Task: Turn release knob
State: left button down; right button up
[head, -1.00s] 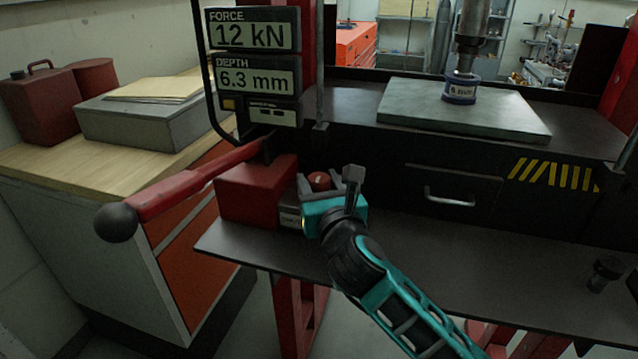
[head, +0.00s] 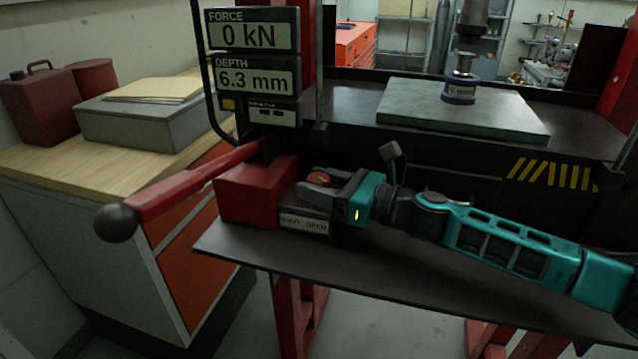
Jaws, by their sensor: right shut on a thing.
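The release knob (head: 319,179) is a small red round knob on top of a grey block with a plate (head: 304,224) whose lettering seems to read "SHUT" and "OPEN". The block stands against the right side of the red pump box (head: 256,191). My right gripper (head: 326,183) comes in from the right, lying almost level, and is shut on the knob. Its fingers hide part of the knob. The display (head: 253,70) reads force 0 kN and depth 6.3 mm. My left gripper is not in view.
A red lever (head: 190,183) with a black ball end reaches left from the pump box. A grey-green plate (head: 463,112) under the press ram (head: 470,30) carries a small dark cylinder (head: 460,88). The dark shelf (head: 300,258) is clear in front of the knob block.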

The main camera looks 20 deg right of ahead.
jog(key=shift+n+g+y, duration=0.5)
jog(key=shift+n+g, duration=0.1)
jog(key=shift+g, duration=0.3)
jog(key=o, duration=0.9)
jog(key=shift+o, duration=0.2)
jog(key=shift+d, duration=0.1)
jog(key=v, duration=0.3)
jog(key=b+v, duration=0.1)
jog(key=v, duration=0.1)
jog(key=shift+s+d+f, duration=0.2)
jog(key=shift+d+f, duration=0.05)
jog(key=shift+d, duration=0.05)
jog(key=shift+v, duration=0.8)
jog(key=shift+o, duration=0.2)
jog(key=shift+r, duration=0.1)
